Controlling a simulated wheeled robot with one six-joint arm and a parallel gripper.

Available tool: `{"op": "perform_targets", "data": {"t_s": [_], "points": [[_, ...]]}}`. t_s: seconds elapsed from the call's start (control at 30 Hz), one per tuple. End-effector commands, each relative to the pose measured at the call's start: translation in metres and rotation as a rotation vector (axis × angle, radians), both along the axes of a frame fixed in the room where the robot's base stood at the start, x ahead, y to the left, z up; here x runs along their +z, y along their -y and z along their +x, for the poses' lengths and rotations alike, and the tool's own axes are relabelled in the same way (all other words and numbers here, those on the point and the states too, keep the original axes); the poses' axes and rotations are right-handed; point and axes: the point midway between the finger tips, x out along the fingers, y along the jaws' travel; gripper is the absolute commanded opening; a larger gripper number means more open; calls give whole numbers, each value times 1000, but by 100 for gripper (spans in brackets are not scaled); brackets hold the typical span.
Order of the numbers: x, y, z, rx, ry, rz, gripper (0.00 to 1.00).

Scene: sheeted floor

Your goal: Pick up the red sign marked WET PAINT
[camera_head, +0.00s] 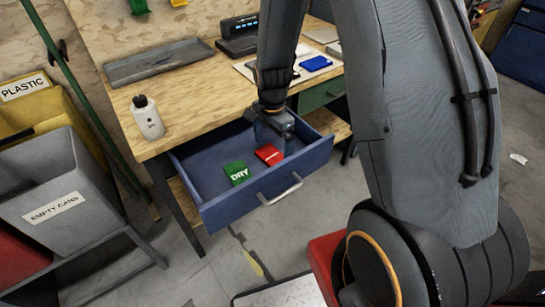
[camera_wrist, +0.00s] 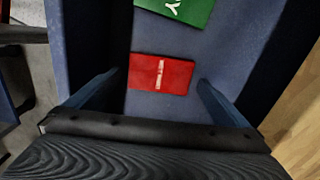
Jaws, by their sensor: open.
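A red sign (camera_head: 269,155) lies flat in the open blue drawer, to the right of a green sign marked DRY (camera_head: 236,173). In the wrist view the red sign (camera_wrist: 161,74) lies ahead of and between my two fingers, with a pale strip of lettering too small to read. My gripper (camera_head: 279,141) is down inside the drawer by the red sign; in the wrist view my gripper (camera_wrist: 152,88) is open and empty, one finger to each side. Part of the red sign is hidden behind my gripper in the head view.
The drawer (camera_head: 245,208) is pulled out under a wooden workbench (camera_head: 190,105); its walls stand close around my gripper. A white bottle (camera_head: 148,118) stands near the bench's front left corner. Grey and yellow bins (camera_head: 75,172) stand at left.

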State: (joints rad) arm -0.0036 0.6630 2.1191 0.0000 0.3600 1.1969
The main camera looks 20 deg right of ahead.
Motion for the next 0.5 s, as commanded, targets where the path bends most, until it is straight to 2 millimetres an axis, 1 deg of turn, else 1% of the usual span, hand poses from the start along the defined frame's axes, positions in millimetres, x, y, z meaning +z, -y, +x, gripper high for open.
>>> {"op": "perform_targets", "data": {"t_s": [0.1, 0.2, 0.47, 0.5], "points": [[-15, 0, 0, 0, -2, 0, 100], [-21, 0, 0, 0, -1, 0, 100], [-23, 0, 0, 0, 1, 0, 100], [-23, 0, 0, 0, 1, 0, 95]]}}
